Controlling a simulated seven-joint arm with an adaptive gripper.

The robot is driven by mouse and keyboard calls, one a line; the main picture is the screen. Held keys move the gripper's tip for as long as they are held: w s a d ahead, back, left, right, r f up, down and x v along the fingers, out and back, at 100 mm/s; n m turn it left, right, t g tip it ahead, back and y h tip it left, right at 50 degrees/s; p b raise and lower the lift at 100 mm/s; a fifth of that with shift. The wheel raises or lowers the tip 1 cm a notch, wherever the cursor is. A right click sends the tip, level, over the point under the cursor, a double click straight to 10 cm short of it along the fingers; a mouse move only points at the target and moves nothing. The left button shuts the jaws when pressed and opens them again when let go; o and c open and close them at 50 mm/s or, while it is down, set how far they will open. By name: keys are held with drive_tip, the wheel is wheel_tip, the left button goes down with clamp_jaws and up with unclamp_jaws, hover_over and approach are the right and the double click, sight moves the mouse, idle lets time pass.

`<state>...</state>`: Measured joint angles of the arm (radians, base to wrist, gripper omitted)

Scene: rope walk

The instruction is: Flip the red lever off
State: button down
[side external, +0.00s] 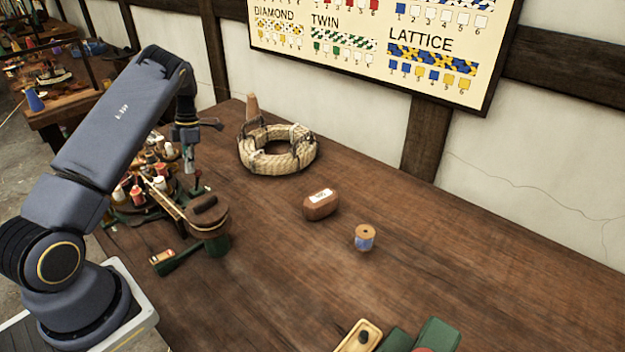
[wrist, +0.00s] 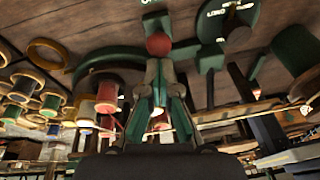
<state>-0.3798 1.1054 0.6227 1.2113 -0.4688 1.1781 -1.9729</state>
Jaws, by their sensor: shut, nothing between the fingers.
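In the wrist view a round red knob (wrist: 158,44) shows right at my fingertips, in front of dark green machine parts; I take it to be the end of the red lever. Its shaft is hidden, and I cannot tell whether my fingers touch it. My gripper (wrist: 158,66) has its two fingers together with nothing between them. In the side external view my gripper (side external: 196,186) points down among the spools and green parts at the left of the bench. The red lever cannot be made out there.
Several thread spools (wrist: 106,97) crowd the left of the wrist view. The bench's right side is mostly clear.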

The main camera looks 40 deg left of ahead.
drive_tip(key=shift+w+d, duration=0.1)
drive_tip(key=shift+w, duration=0.2)
drive_tip(key=shift+w+r, duration=0.2)
drive_tip(key=shift+r, duration=0.25)
drive_tip(key=v, duration=0.9)
